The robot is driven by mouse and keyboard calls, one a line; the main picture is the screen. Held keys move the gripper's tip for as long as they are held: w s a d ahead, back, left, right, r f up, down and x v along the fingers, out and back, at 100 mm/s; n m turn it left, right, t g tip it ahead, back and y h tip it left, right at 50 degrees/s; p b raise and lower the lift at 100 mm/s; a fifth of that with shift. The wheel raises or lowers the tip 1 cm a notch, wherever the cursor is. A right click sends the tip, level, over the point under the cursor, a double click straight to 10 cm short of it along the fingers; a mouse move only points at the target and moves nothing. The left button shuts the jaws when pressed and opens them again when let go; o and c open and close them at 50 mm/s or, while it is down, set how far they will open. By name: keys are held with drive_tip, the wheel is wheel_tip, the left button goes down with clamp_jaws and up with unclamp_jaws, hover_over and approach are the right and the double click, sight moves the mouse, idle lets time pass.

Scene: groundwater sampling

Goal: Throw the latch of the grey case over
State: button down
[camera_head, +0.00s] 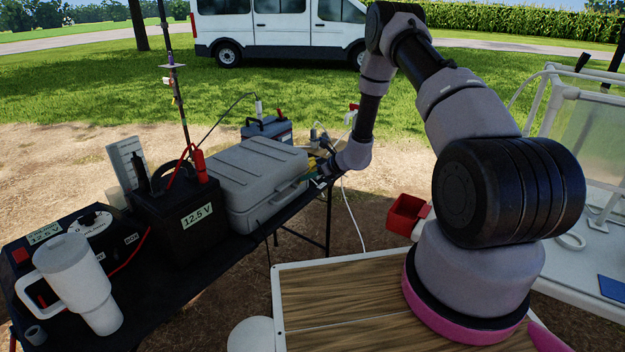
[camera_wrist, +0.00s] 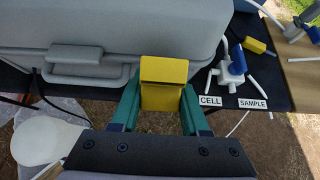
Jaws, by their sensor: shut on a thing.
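The grey case (camera_head: 248,172) lies lid closed on the black table; its front side fills the top left of the wrist view (camera_wrist: 110,25). A yellow latch (camera_wrist: 163,82) stands at the case's front, near its right end in the wrist view. My gripper (camera_wrist: 161,104) has its green fingers on either side of the latch and is shut on it. In the head view my gripper (camera_head: 318,178) is at the case's right side, and the latch is hard to make out there. Where the latch meets the case is partly hidden.
A valve with a blue handle (camera_wrist: 236,62) and CELL and SAMPLE labels sits close right of the latch in the wrist view. A black battery (camera_head: 185,215) and a white mug (camera_head: 80,285) stand on the black table (camera_head: 160,305). A red bin (camera_head: 406,213) is to the right.

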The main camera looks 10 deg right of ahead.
drive_tip(key=shift+w+a+r+g+h, duration=0.3)
drive_tip(key=shift+w+r+g+h, duration=0.1)
drive_tip(key=shift+g+h, duration=0.4)
drive_tip(key=shift+w+a+r, duration=0.2)
drive_tip(key=shift+w+a, duration=0.05)
drive_tip(key=shift+a, duration=0.05)
drive_tip(key=shift+w+a+r, duration=0.1)
drive_tip(key=shift+c, duration=2)
unclamp_jaws()
drive_tip(key=shift+s+d, duration=0.2)
drive_tip(key=v, duration=1)
drive_tip(key=shift+s, duration=0.15)
